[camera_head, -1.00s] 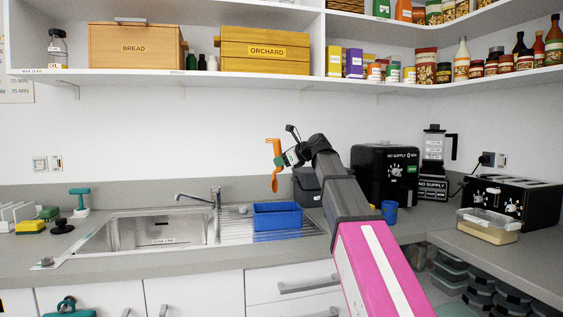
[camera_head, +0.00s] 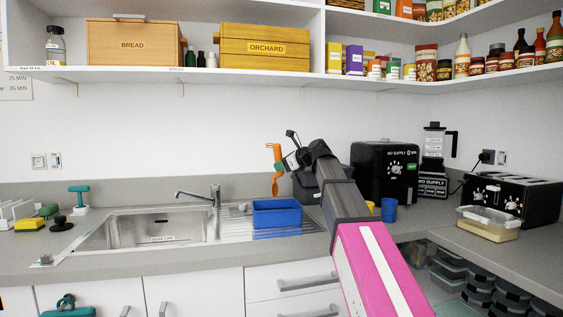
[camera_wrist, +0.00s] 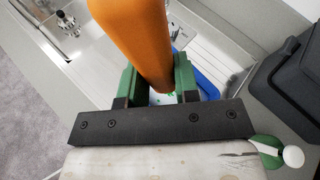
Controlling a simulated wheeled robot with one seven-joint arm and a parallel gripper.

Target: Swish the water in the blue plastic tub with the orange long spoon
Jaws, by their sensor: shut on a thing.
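The orange long spoon (camera_head: 277,165) hangs upright from my gripper (camera_head: 285,164), bowl end down, in the head view. My gripper is shut on its handle. In the wrist view the orange handle (camera_wrist: 138,42) stands between the green fingers of my gripper (camera_wrist: 157,82). The blue plastic tub (camera_head: 276,220) stands on the drainboard right of the sink basin. The spoon's bowl is above the tub's back rim and appears clear of it. In the wrist view part of the blue tub (camera_wrist: 205,82) shows beyond the fingers. The water inside cannot be made out.
The sink (camera_head: 155,229) with its tap (camera_head: 214,195) lies left of the tub. A dark grey container (camera_head: 306,186) stands right behind the tub. A black appliance (camera_head: 385,173) and a blue cup (camera_head: 389,210) are further right. A shelf (camera_head: 200,73) runs above.

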